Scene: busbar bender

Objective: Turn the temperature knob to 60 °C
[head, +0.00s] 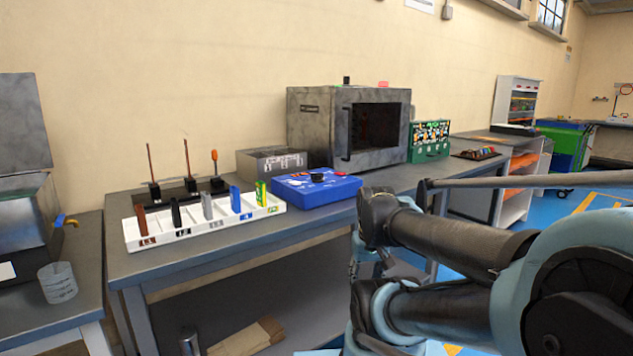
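A blue control box (335,192) stands on the grey workbench, near its front edge, in the middle of the head view. A black round knob (316,176) sits on its top face. Small red and white markings lie beside the knob, too small to read, so I cannot tell its setting or whether it is the temperature knob. My arm fills the lower right of the view, to the right of the box and apart from the knob. I cannot make out my gripper's fingers anywhere.
A grey metal oven (298,128) with a dark chamber stands behind the box. A white compartment tray (190,232) with coloured pieces lies left of it. Upright rods on black bases (190,186) stand behind the tray. A green case (430,140) stands right of the oven.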

